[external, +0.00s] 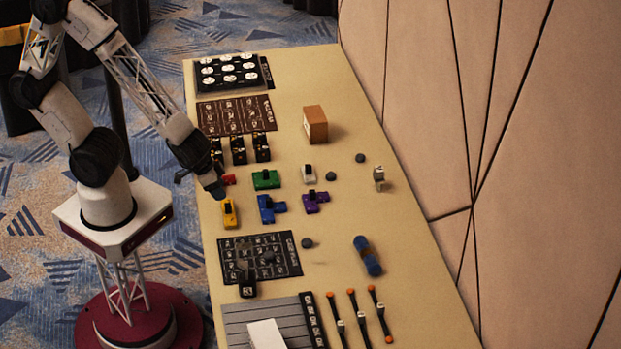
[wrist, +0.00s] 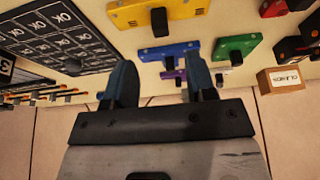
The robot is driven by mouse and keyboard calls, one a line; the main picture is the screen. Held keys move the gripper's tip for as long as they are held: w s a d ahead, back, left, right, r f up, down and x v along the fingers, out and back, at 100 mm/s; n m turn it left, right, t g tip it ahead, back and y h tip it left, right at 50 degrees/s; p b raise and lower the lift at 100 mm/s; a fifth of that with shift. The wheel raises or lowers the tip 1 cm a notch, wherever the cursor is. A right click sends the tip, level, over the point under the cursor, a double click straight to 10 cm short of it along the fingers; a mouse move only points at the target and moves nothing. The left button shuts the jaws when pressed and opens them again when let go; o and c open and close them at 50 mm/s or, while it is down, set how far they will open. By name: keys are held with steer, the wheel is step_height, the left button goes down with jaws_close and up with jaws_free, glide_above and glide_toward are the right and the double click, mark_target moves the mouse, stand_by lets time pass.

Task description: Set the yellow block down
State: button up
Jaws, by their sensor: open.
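The yellow block (external: 229,219) rests on the tan table near its left edge, with a dark knob on top. In the wrist view the yellow block (wrist: 135,15) shows at the top, beyond the fingertips. My gripper (external: 200,183) is just up and left of it in the external view. In the wrist view my gripper (wrist: 160,78) has its two blue-grey fingers spread, with nothing held between them. The fingers look apart from the yellow block, though the exact height gap is hard to tell.
Blue (external: 266,209), purple (external: 312,203), green (external: 266,180) and red (external: 229,180) blocks stand close by. A dark grid board (external: 283,243) lies below the yellow block. A brown box (external: 316,124) stands farther up. The table's right side (external: 400,230) is mostly clear beside the wall.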

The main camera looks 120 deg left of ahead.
mark_target(228, 204)
steer(key=shift+x, duration=1.2)
steer(key=shift+f, duration=0.1)
steer(key=shift+x, duration=2.55)
steer(key=shift+s, duration=0.1)
jaws_close()
